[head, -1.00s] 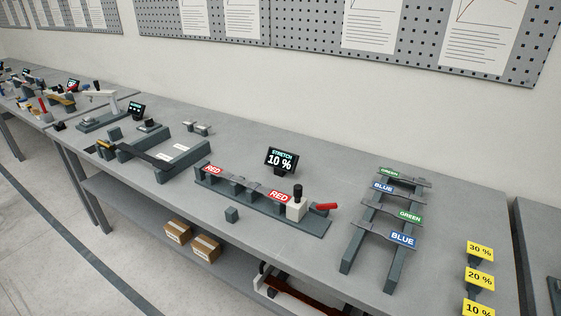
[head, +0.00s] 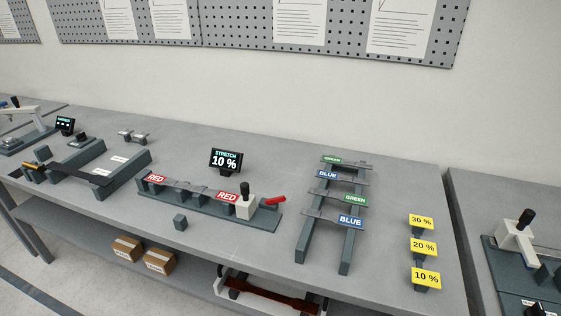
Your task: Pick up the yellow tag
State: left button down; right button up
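Three yellow tags stand in a column on small dark holders near the right end of the grey bench. The 30 % tag (head: 421,222) is at the back, the 20 % tag (head: 424,246) in the middle, and the 10 % tag (head: 426,277) at the front. A small black display (head: 226,160) behind the fixture reads "STRETCH 10 %". Neither of my grippers shows in the head view.
A rack (head: 347,245) with green and blue labelled strips stands left of the tags. A fixture (head: 262,217) with red labels and a red lever is further left. Another bench (head: 470,190) stands to the right across a gap. Boxes (head: 159,262) sit on the lower shelf.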

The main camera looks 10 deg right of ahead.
aim_at(430, 278)
jog(key=z, duration=1.45)
